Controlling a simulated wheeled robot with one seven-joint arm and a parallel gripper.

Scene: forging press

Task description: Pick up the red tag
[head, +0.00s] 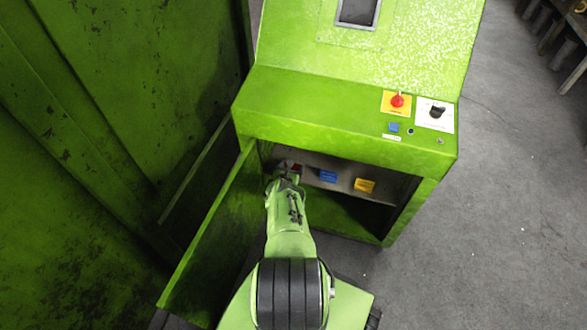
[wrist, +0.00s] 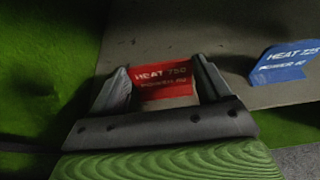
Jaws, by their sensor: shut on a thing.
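The red tag (wrist: 163,82) shows in the wrist view with white lettering, "HEAT 750" on its upper line. It is between the two fingers of my gripper (wrist: 165,85), which is shut on it. In the head view my gripper (head: 286,172) reaches into the open cabinet, at the left end of the shelf. A small part of the red tag (head: 296,168) shows there beside the fingers. The wrist view does not clearly show whether the tag still touches the shelf.
A blue tag (head: 328,176) and a yellow tag (head: 364,185) stand right of my gripper on the grey shelf (head: 345,186). The cabinet door (head: 215,245) hangs open close left of my arm. The green console (head: 340,120) overhangs the shelf.

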